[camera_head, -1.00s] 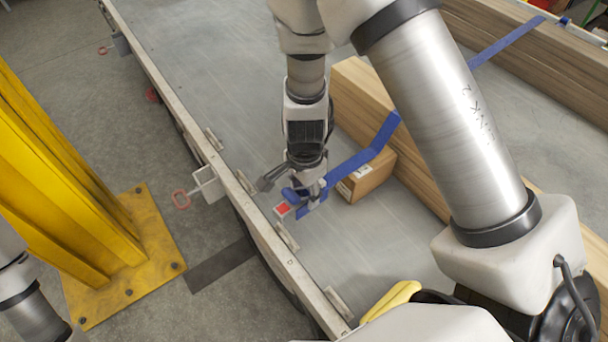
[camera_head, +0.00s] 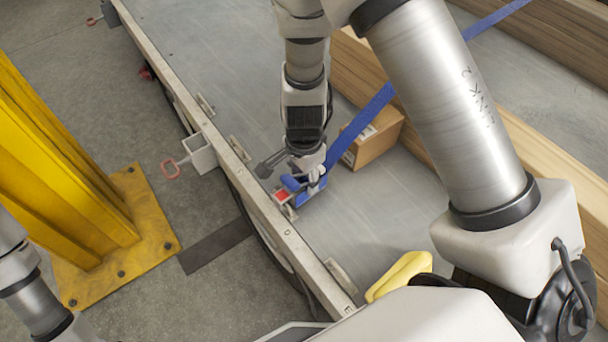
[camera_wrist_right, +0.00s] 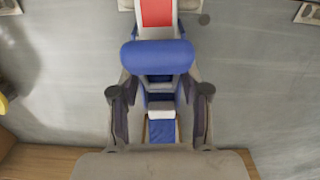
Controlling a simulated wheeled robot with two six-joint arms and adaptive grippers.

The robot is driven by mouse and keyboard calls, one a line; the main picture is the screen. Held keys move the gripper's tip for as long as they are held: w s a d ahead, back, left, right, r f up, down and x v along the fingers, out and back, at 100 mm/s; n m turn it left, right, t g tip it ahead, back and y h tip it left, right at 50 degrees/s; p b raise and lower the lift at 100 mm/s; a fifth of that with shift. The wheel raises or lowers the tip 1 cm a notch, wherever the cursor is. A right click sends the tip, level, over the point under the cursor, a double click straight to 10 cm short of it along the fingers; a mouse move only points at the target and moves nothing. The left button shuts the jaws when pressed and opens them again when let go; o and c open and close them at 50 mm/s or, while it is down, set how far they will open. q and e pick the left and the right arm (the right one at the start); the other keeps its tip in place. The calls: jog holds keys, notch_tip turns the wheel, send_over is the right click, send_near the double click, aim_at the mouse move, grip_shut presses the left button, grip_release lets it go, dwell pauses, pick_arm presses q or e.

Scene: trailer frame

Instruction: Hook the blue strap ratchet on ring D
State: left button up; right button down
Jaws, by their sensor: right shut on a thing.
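The blue strap ratchet (camera_head: 310,188), with a red patch at its front, is shut in my right gripper (camera_head: 304,176) near the trailer's side rail. In the right wrist view the ratchet (camera_wrist_right: 157,57) sits between the two fingers (camera_wrist_right: 160,105), its red and white end pointing to the top edge. The blue strap (camera_head: 362,124) runs up and right from it over the lumber. Ring D (camera_head: 290,212), by the rail's letter D, is just beyond the red end. A pale fitting (camera_wrist_right: 126,4) shows at that end in the wrist view; whether they touch is unclear. My left gripper is out of frame.
A cardboard box (camera_head: 374,140) stands right of the right gripper, against the lumber (camera_head: 356,65). Other rail fittings (camera_head: 240,149) lie along the side rail (camera_head: 262,210). A yellow post (camera_head: 60,150) stands on the floor at left. The grey deck (camera_head: 225,55) is clear beyond.

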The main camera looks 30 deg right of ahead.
aim_at(304, 181)
jog(key=shift+f, duration=0.2)
jog(key=shift+c, duration=2.3)
grip_release()
notch_tip(304, 181, up, 12)
